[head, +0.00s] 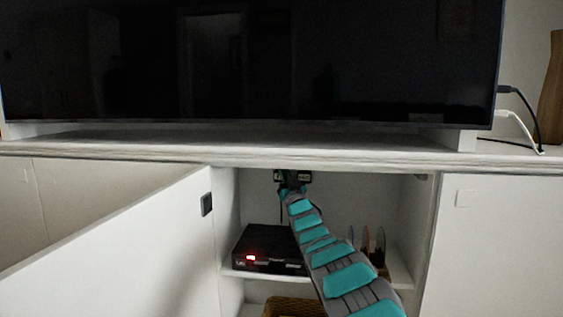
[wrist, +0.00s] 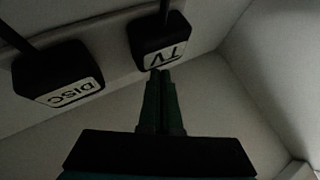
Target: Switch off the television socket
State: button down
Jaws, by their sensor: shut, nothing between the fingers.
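In the wrist view a black plug block labelled TV (wrist: 160,40) sits on a pale strip, its label upside down. A second black block labelled DISC (wrist: 58,78) is to its left. My gripper (wrist: 161,76) is shut with nothing between its fingers. Its fingertips are right at the lower edge of the TV block; I cannot tell whether they touch. In the head view my gripper (head: 290,187) is deep in the open cabinet, just under the dark blocks (head: 304,177), and partly covers them. Any switch is not visible. The television (head: 250,62) above has a dark screen.
A black box (head: 268,250) with a red light stands on the cabinet shelf, left of my arm. Upright discs (head: 372,245) stand to the right. A woven basket (head: 290,307) is below. The open cabinet door (head: 120,245) blocks the left side. Dark cables run from both blocks.

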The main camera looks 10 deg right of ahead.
jog(key=shift+s+a, duration=0.1)
jog(key=shift+s, duration=0.05)
jog(key=shift+s+a, duration=0.15)
jog(key=shift+s, duration=0.35)
jog(key=s, duration=0.1)
jog(key=s+a+b, duration=0.1)
jog(key=s, duration=0.1)
jog(key=s+b, duration=0.1)
jog(key=shift+s+a, duration=0.25)
jog(key=shift+s, duration=0.15)
dwell(0.3)
jog(key=shift+r, duration=0.1)
